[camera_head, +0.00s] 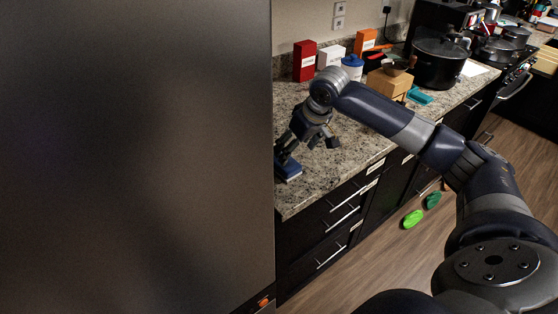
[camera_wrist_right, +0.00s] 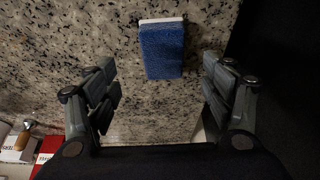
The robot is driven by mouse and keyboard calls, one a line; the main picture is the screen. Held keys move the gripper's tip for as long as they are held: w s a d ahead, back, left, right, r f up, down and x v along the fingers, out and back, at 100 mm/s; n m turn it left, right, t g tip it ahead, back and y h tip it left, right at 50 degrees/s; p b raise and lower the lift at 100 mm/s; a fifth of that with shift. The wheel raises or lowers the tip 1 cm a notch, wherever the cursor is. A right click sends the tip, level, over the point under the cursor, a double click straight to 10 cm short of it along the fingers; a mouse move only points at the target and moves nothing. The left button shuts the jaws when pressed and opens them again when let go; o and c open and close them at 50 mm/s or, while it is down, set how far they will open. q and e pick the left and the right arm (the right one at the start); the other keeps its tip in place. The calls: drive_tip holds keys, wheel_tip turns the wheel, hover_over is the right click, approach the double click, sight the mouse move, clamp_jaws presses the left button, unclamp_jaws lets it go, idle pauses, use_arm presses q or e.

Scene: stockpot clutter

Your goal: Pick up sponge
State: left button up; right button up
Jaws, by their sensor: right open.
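The blue sponge (camera_wrist_right: 162,52) with a white edge lies on the granite countertop (camera_wrist_right: 60,50) in the right wrist view, beyond and between the open fingers. In the head view the blue sponge (camera_head: 289,170) lies near the counter's left end, beside the large grey panel. My right gripper (camera_head: 308,146) is over the counter just above the sponge, and one finger partly covers that area. In the wrist view the right gripper (camera_wrist_right: 160,92) is open with nothing between its fingers. The left gripper is not in view.
A large grey panel (camera_head: 135,150) fills the left of the head view. Two green items (camera_head: 413,219) lie on the floor.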

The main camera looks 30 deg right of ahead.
sight(288, 163)
drive_tip(key=x, duration=0.2)
drive_tip(key=shift+s+f, duration=0.15)
drive_tip(key=shift+f, duration=0.5)
drive_tip(key=x, duration=0.1)
drive_tip(key=p+x, duration=0.1)
drive_tip(key=x, duration=0.1)
drive_tip(key=p+x, duration=0.1)
drive_tip(key=x, duration=0.1)
drive_tip(key=shift+w+a+r, duration=0.15)
drive_tip(key=shift+w+a, duration=0.15)
drive_tip(key=shift+w, duration=0.15)
drive_tip(key=shift+c, duration=0.8)
drive_tip(key=c, duration=0.8)
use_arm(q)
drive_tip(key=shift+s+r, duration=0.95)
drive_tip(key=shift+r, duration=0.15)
